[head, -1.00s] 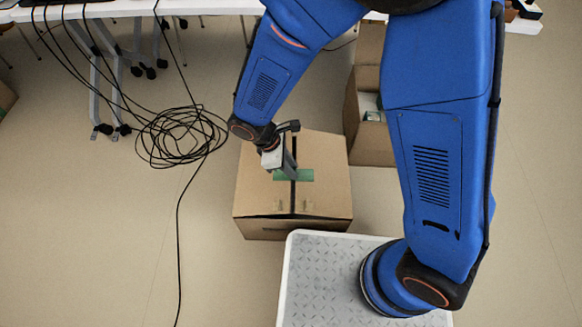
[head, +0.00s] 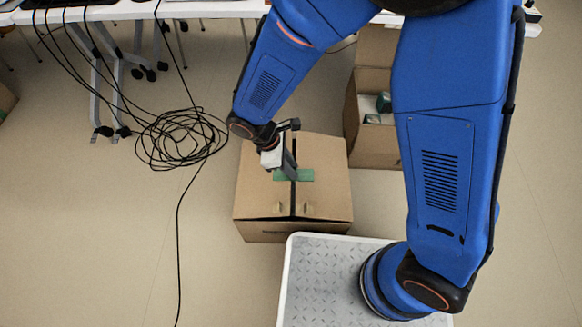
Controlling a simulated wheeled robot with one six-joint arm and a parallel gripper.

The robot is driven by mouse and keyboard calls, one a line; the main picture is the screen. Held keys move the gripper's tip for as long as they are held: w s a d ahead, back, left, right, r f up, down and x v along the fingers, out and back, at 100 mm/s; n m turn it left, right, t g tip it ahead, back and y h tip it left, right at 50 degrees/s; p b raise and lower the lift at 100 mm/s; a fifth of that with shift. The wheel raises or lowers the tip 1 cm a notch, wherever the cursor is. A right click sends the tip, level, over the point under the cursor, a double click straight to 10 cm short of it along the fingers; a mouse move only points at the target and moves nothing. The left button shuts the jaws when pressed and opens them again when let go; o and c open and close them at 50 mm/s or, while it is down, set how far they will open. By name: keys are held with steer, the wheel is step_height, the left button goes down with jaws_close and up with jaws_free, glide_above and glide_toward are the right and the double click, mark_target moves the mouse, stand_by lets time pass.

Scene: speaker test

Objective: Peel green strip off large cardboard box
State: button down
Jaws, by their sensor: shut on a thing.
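The large cardboard box (head: 322,200) stands on the floor in the middle of the head view, its top flaps closed with a dark seam between them. The green strip (head: 305,175) lies across that seam near the middle of the top. My gripper (head: 291,174) reaches down from the upper left to the strip and is shut on it. The fingertips are small here and hide part of the strip. The strip's right part looks flat on the box top; I cannot tell whether its left end is lifted.
An open cardboard box (head: 375,145) with small items in it stands behind and right of the large box. A coil of black cable (head: 180,138) lies on the floor at left. A white table (head: 215,9) runs along the back. Floor at the lower left is mostly clear.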

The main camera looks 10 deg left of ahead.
steer(key=shift+r, duration=0.55)
step_height(320, 180, up, 8)
stand_by(1.2)
steer(key=shift+f, duration=0.1)
